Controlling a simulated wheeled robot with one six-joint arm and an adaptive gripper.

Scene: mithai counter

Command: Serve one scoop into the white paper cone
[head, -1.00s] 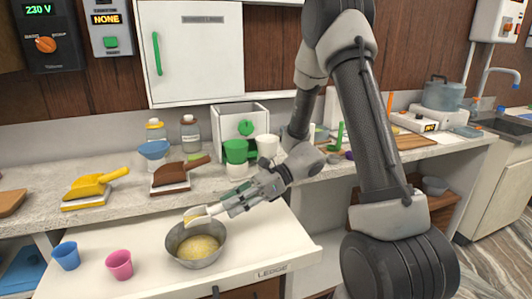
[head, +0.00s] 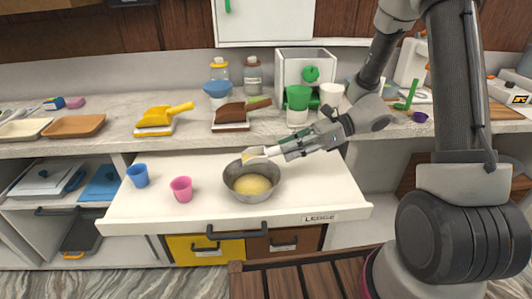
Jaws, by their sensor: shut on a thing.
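My gripper (head: 284,149) is shut on a white scoop (head: 262,152), seen in the head view. The scoop's head is over the back rim of a grey metal bowl (head: 253,197), and a little yellow shows at it. I cannot tell whether it touches the bowl. The bowl holds yellow grainy food (head: 253,185) and stands on the white pull-out ledge. A white, cone-like container (head: 332,96) stands on the counter right of a green cup; it may be the paper cone. The gripper is in front of and below it.
A blue cup (head: 138,176) and a pink cup (head: 181,190) stand left of the bowl on the ledge (head: 310,195). The ledge's right part is clear.

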